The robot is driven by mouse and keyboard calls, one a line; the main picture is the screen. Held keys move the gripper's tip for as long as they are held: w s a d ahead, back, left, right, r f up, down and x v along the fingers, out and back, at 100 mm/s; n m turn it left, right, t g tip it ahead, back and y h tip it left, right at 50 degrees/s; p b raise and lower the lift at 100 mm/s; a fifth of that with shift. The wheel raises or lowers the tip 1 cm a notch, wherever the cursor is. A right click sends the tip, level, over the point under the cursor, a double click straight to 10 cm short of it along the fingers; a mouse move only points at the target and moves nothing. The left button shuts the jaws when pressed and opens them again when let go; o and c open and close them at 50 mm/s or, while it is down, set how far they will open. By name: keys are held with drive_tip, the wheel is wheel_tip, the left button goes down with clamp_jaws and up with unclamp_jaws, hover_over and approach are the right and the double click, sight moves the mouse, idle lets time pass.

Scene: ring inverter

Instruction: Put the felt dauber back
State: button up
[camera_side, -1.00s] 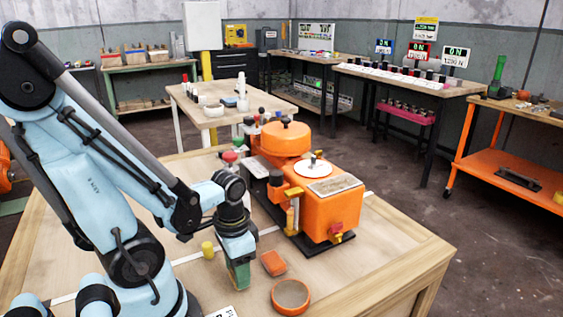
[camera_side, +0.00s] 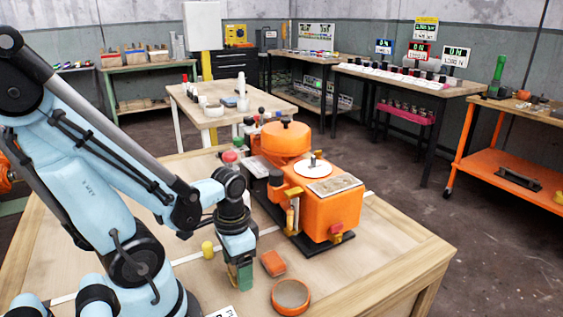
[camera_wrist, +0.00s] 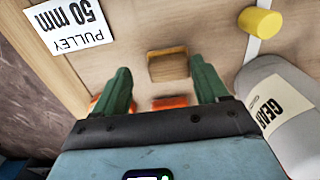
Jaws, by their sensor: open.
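My gripper (camera_wrist: 160,85) is open, with two green fingers pointing down at the bench top. It also shows in the side view (camera_side: 240,277), low over the bench. In the wrist view a small tan-brown block (camera_wrist: 168,65) lies in line with the gap between the fingertips, apart from both. It may be the felt dauber, but I cannot tell for sure. In the side view my gripper hides that spot. A small orange block (camera_side: 272,262) and a round orange dish (camera_side: 291,296) with a brownish inside stand right of my gripper.
A yellow cylinder (camera_side: 208,249) stands left of my gripper. The orange machine (camera_side: 325,212) stands behind it on the bench. A white "PULLEY 50 mm" label (camera_wrist: 72,25) lies on the bench top. A grey rounded body marked "GEAR" (camera_wrist: 275,110) is at the right. The bench's right front is clear.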

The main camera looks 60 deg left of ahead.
drive_tip(key=shift+r, duration=5.6)
drive_tip(key=w+d+t, duration=0.5)
drive_tip(key=w+t, duration=0.2)
drive_tip(key=w, duration=0.4)
drive_tip(key=shift+w+r, duration=0.35)
drive_tip(key=shift+r, duration=0.05)
